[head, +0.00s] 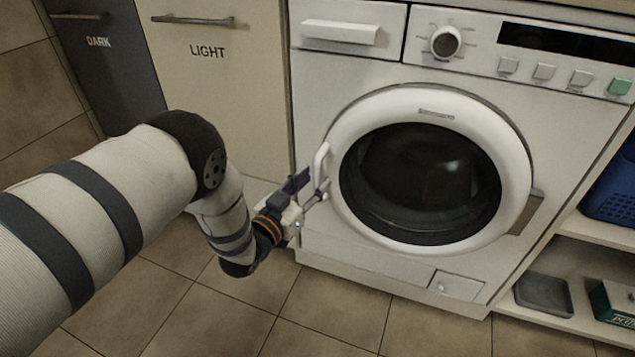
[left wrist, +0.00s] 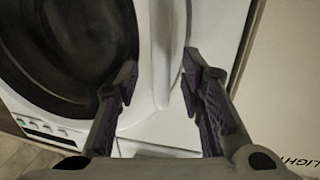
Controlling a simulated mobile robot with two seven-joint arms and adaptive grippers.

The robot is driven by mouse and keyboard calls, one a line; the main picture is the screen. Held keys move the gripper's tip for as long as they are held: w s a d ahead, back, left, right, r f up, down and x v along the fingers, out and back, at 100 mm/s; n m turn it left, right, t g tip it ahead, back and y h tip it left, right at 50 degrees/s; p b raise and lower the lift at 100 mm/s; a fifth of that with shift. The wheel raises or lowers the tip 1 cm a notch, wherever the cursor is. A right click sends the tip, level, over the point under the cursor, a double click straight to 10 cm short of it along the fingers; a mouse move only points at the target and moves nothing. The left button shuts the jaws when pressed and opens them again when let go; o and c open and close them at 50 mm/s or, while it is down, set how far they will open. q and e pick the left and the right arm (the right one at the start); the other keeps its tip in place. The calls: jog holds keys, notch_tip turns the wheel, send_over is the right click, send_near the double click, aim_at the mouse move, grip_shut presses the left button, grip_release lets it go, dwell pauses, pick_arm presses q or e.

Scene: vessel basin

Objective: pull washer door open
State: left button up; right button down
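The washer (head: 315,95) has a round door with a white ring (head: 515,160) and dark glass (head: 420,185). The door looks shut. Its white curved handle (head: 321,160) is on the left side of the ring. My left gripper (head: 312,187) is at the lower part of this handle. In the left wrist view, my left gripper (left wrist: 158,78) has its two fingers apart, with the handle (left wrist: 170,50) running up between and beyond the tips. I see no clear contact. My right gripper is not in view.
Left of the washer are a cabinet front marked LIGHT (head: 225,100) and a dark one marked DARK (head: 105,75), each with a bar handle. At right, a shelf (head: 590,240) holds a blue basket (head: 612,190), a grey tray (head: 543,295) and a green box (head: 615,302). The tiled floor (head: 330,300) in front is clear.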

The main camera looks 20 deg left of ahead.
pick_arm(q)
jog(key=shift+x, duration=1.25)
grip_shut()
jog(key=shift+s, duration=0.1)
